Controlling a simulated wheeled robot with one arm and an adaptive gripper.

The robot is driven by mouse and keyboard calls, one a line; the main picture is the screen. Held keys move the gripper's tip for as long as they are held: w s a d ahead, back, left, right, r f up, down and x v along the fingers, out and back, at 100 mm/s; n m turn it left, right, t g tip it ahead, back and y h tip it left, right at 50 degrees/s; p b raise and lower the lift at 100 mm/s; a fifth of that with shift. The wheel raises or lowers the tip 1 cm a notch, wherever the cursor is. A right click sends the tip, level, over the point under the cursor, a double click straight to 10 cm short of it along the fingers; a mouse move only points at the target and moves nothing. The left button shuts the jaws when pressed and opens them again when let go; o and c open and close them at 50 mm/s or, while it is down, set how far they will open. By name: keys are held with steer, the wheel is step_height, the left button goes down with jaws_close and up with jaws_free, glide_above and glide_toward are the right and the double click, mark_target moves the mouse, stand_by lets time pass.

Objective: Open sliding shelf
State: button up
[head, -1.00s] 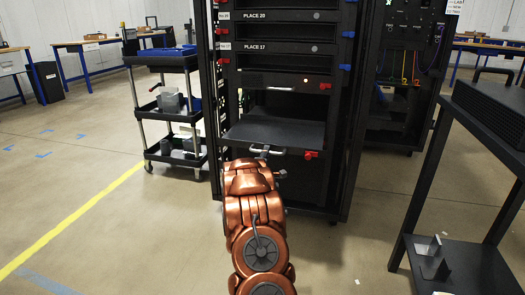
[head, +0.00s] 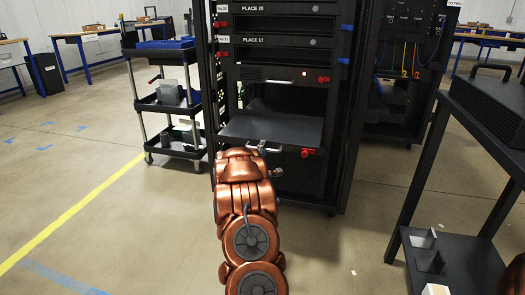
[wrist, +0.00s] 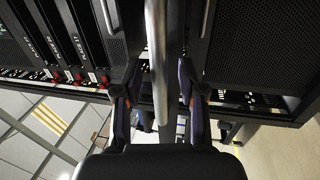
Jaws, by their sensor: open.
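The sliding shelf (head: 275,127) is a flat black plate in the black rack (head: 348,110). It sticks out of the rack front below the PLACE 17 unit. A silver handle sits at its front edge; it shows as a bar in the wrist view (wrist: 156,45). My gripper (head: 263,149) is at this handle at the end of my copper arm. In the wrist view my gripper (wrist: 160,95) is open, with one dark finger on each side of the bar and gaps visible beside it.
Red latches (head: 307,152) sit at the rack's right side. A black cart (head: 168,105) with bins stands left of the rack. A dark table (head: 440,250) with a black unit on top is close at right. Floor in front-left is clear.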

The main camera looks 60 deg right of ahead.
steer(key=v, duration=1.2)
stand_by(0.7)
